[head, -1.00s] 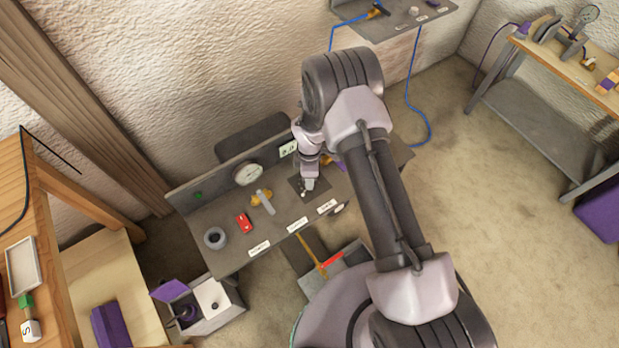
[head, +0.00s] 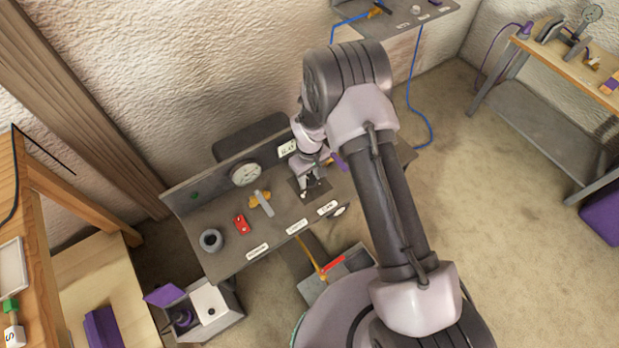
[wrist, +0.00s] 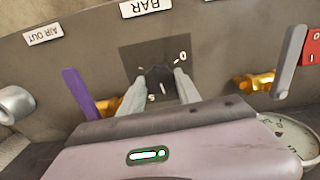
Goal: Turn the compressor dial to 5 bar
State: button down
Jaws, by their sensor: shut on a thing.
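The compressor dial is a small dark knob (wrist: 158,74) on a dark square plate (wrist: 128,58) in the wrist view. The plate's scale shows a 0 at the right and a 5 near the lower middle, upside down. My gripper (wrist: 159,88) is shut on the knob, one pale finger on each side. The knob's pointer is too dark to read exactly. In the head view my gripper (head: 311,188) is down at the dial plate (head: 299,188) on the grey panel, and the knob is mostly hidden. A "BAR" label (wrist: 146,8) sits beside the plate.
A purple lever (wrist: 80,96) and a grey lever (wrist: 290,62) on brass valves flank the dial. A red switch (head: 241,223), a round gauge (head: 245,173) and a grey ring (head: 210,240) are further left on the panel. A toolbox (head: 340,272) stands below.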

aim_at(310, 179)
jog(key=m+b, duration=0.1)
jog(key=m, duration=0.3)
jog(key=shift+m+b, duration=0.55)
jog(key=shift+m, duration=1.45)
jog(key=c, duration=0.9)
grip_release()
jog(key=shift+o, duration=0.2)
notch_tip(310, 179, up, 18)
jog(key=p, duration=0.6)
jog(key=shift+f, duration=0.25)
